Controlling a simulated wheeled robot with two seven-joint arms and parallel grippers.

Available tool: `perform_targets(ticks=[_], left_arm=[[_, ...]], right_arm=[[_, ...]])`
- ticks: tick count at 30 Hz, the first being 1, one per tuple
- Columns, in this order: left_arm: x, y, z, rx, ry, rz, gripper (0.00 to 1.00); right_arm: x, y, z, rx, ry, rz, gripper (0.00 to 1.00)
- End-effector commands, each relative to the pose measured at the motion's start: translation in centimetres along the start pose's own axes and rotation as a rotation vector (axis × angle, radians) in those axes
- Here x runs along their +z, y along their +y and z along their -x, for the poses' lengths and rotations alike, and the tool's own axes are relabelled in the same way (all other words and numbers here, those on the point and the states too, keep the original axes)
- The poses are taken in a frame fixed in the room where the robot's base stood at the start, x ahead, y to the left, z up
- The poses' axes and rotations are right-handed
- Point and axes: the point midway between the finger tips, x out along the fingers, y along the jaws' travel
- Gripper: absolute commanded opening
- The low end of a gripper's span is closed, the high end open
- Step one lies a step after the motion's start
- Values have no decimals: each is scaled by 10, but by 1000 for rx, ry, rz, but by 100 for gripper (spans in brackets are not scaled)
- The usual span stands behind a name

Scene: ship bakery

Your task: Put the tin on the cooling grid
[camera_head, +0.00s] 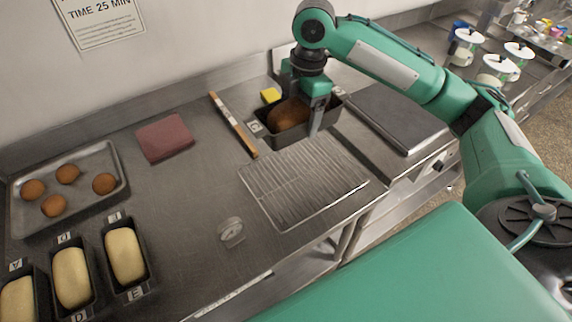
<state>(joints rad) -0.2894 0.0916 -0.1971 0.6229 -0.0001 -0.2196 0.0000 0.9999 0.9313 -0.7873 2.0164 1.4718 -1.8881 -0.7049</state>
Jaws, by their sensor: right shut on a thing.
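The tin (265,139) is a dark loaf tin with a brown baked loaf (288,114) in it and a letter label on its end. It is at the back of the steel counter, just behind the cooling grid. The cooling grid (290,190) is a bare wire rack lying flat on the counter. My right gripper (316,118) reaches down from above and is shut on the tin at its right part. The fingers partly hide the tin, and I cannot tell whether the tin touches the counter. My left gripper is not in view.
A wooden stick (233,124) lies left of the tin, with a yellow sponge (270,95) behind. A red cloth (165,137), a tray (122,195) of buns and several dough-filled tins (145,262) are at left. A round dial (231,232) lies front-left of the grid. A dark plate (392,115) is at right.

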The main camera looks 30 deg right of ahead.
Motion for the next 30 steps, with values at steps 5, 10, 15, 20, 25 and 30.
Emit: perform_targets(ticks=[5, 10, 15, 20, 25, 30], left_arm=[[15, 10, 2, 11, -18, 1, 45], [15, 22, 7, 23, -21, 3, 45], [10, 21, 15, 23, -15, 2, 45], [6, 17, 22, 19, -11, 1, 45], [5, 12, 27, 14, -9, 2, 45], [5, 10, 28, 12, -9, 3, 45]], right_arm=[[0, 0, -2, 0, 1, -1, 52], [4, -1, -31, -5, -1, -2, 52], [9, -1, -73, -4, 0, -2, 52], [14, -2, -112, -4, 1, -1, 52], [18, -1, -143, -1, -1, -1, 52], [19, 0, -155, 2, 0, 0, 52]])
